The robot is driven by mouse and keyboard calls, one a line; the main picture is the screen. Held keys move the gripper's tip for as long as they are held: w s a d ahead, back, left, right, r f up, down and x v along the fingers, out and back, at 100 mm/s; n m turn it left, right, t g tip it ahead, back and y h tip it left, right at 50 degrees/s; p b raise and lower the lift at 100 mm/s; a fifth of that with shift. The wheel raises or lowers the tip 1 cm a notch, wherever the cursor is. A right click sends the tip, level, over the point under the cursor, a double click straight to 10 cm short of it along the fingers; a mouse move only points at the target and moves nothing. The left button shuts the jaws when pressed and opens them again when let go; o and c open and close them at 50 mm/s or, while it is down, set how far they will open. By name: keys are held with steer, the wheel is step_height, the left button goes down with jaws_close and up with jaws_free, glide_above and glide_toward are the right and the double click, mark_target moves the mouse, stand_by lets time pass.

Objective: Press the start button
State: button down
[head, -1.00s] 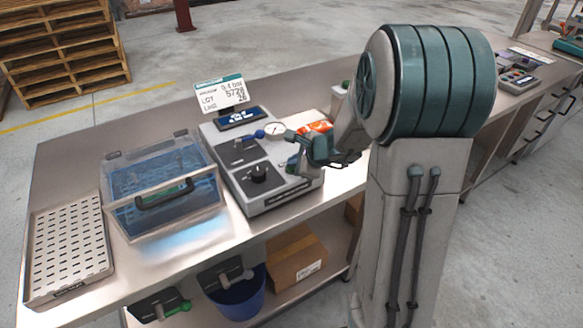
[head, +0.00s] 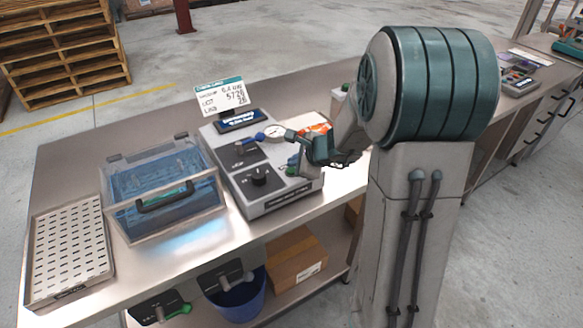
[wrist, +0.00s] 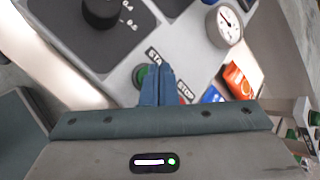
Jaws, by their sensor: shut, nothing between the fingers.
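The green start button (wrist: 139,75) shows in the wrist view beside a label reading "STA", the rest of it covered. My gripper (wrist: 158,68) is shut, its blue fingers together. The fingertips overlap the button's right side in this view; I cannot tell whether they touch it. A "STOP" label (wrist: 186,91) lies right of the fingers; a red stop button is mostly hidden behind them. In the head view, my gripper (head: 298,166) is at the right side of the grey control console (head: 282,199), with a bit of green below it.
The console carries a black knob (head: 258,175), a pressure gauge (head: 274,131) and a small display (head: 241,119). A clear lidded tank (head: 165,200) and a perforated tray (head: 68,250) stand left. An orange-labelled item (wrist: 238,80) lies close to my fingers.

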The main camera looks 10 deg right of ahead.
steer(key=shift+r, duration=0.25)
step_height(320, 180, up, 5)
steer(key=p, duration=0.4)
steer(key=shift+f, duration=0.1)
stand_by(0.6)
steer(key=s+a+r+n+g, duration=0.1)
steer(key=s+a+r+n, duration=0.2)
steer(key=s+n, duration=0.25)
steer(key=s+a+r+n+g, duration=0.2)
steer(key=s+a+r+n, duration=0.1)
steer(key=s+n, duration=0.25)
steer(key=s+d+r+n+h, duration=0.1)
steer(key=s+d+n+h, duration=0.1)
steer(key=s+n, duration=0.3)
steer(key=s+d+r+n+g+h, duration=0.1)
steer(key=s+n, duration=0.4)
steer(key=s, duration=0.6)
steer(key=shift+d+g+h, duration=0.3)
steer(key=shift+d+h, duration=0.5)
steer(key=shift+d, duration=0.35)
